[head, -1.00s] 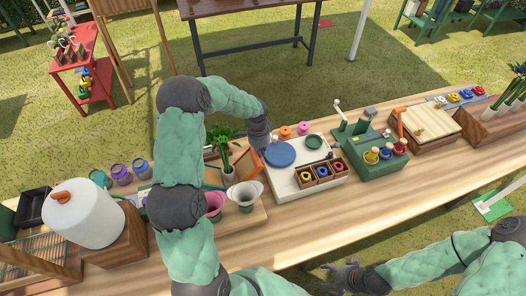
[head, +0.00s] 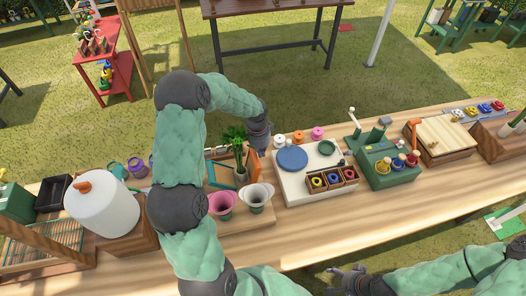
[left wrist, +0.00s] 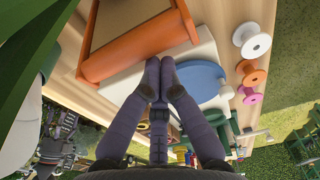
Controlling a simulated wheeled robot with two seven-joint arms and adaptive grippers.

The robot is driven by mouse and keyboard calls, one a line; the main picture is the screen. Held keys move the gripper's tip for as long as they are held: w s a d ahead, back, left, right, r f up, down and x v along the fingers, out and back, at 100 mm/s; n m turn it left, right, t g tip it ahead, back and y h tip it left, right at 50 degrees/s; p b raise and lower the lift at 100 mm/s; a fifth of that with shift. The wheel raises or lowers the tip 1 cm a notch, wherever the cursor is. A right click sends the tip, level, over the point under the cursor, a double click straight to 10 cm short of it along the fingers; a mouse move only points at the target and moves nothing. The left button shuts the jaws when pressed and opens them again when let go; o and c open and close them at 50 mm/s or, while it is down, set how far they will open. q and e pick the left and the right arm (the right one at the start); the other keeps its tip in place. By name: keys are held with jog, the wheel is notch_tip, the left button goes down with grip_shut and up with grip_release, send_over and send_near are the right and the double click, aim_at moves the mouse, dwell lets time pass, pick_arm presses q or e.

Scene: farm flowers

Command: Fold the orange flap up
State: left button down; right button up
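The orange flap (left wrist: 138,48) shows in the left wrist view as a broad panel with a rounded edge, just beyond my left fingertips. In the head view part of the orange flap (head: 252,161) shows beside the plant, partly hidden by leaves and my arm. My left gripper (left wrist: 160,66) has its two fingers together with nothing visible between them. Its tips are close to the flap's rounded edge, over the white board; contact is unclear. In the head view my left gripper (head: 262,148) is beside the flap. My right gripper (head: 348,278) is low in front of the table, its fingers too small to judge.
A white board with a blue disc (head: 292,158) lies right of the left gripper. Several coloured spools (head: 299,136) stand behind it. A leafy plant (head: 237,150) and two flared pots (head: 257,197) are close to my left arm. The front table strip is clear.

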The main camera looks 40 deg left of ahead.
dwell(0.3)
pick_arm(q)
notch_tip(320, 180, up, 12)
jog(key=shift+s+a, duration=0.35)
jog(key=shift+f, duration=0.15)
dwell(0.6)
